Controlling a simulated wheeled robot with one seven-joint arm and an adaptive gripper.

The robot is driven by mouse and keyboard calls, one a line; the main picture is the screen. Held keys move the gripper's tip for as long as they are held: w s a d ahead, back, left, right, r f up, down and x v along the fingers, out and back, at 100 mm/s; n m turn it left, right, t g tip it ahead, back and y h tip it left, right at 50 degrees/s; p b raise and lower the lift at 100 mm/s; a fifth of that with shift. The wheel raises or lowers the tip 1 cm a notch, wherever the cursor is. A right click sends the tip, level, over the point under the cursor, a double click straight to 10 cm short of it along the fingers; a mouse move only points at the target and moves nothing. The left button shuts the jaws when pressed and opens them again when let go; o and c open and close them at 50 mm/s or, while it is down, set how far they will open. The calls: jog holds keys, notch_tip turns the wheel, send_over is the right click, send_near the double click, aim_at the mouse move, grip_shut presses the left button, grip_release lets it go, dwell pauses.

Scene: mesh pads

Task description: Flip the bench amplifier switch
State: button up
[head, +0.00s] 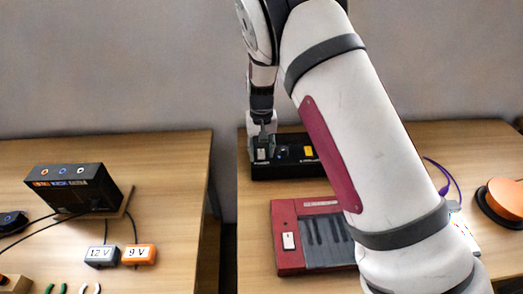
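A long black box (290,170) stands at the back of the right table, with a pale switch (262,154) at its left end, a dark knob and a yellow part on top. It looks like the bench amplifier, but its label is too small to read. My gripper (263,138) points down at the switch end, just above or touching it; I cannot tell which. The fingers are small and partly merge with the box, so their opening is unclear. My arm hides the box's right end.
A red keyboard-like unit (285,262) with a white switch (289,241) sits in front of the black box. An orange disc (503,197) and purple cable (449,175) lie right. The left table, across a gap, holds a black box (72,187) and 12 V and 9 V blocks.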

jog(key=shift+f, duration=0.1)
grip_shut()
jog(key=b, duration=0.1)
jog(key=g+b, duration=0.1)
jog(key=shift+w+f+b, duration=0.15)
jog(key=shift+w+b, duration=0.2)
jog(key=shift+b, duration=0.05)
jog(key=shift+w+g+b, duration=0.1)
jog(key=shift+g+b, duration=0.5)
jog(key=shift+b, duration=0.3)
jog(key=shift+g+b, duration=0.3)
jog(key=shift+b, duration=0.2)
jog(key=shift+r, duration=0.3)
